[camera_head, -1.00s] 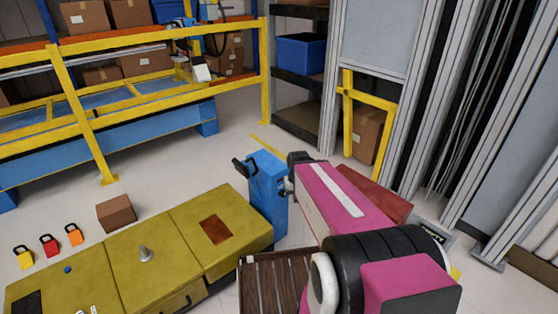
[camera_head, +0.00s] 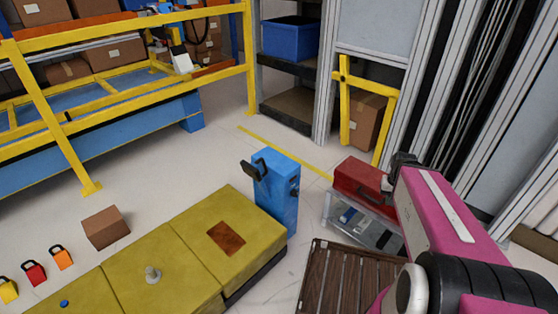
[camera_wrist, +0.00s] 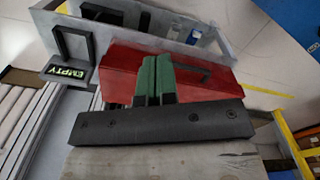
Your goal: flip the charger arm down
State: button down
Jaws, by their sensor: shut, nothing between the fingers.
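A blue charger post (camera_head: 277,195) stands on the floor in the middle of the head view, at the end of the yellow-green cabinets. Its black arm (camera_head: 252,170) sits at the upper left of the post and sticks out to the left, raised near the top. My gripper (camera_wrist: 155,66) shows in the wrist view as two green fingers pressed together, empty, in front of a red box. In the head view my pink arm is at the right, clear of the post, and the fingertips are not clearly visible there.
The red box (camera_head: 362,183) lies by a clear tray (camera_head: 350,222) right of the post. An "EMPTY" sign (camera_wrist: 68,73) shows in the wrist view. A brown slatted pallet (camera_head: 335,278) lies in front. Yellow-green cabinets (camera_head: 175,255) stand left. Open floor lies behind the post.

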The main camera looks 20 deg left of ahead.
aim_at(271, 167)
jog(key=shift+w, duration=0.1)
jog(key=w+a+r+n+y, duration=0.1)
jog(key=w+a+n, duration=0.1)
jog(key=w+a, duration=0.5)
jog(key=w+a+r+n+y, duration=0.1)
jog(key=w+a+n+y, duration=0.2)
jog(key=a, duration=0.7)
jog(key=w+a+r+n+y, duration=0.1)
jog(key=w+a+r+n, duration=0.1)
jog(key=a, duration=1)
jog(key=w+a+r+n+g+y, duration=0.1)
jog(key=w+a+r+n, duration=0.2)
jog(key=a, duration=1)
jog(key=shift+w+a+r+n, duration=0.15)
jog(key=shift+w+r+n, duration=0.05)
jog(key=shift+n, duration=0.5)
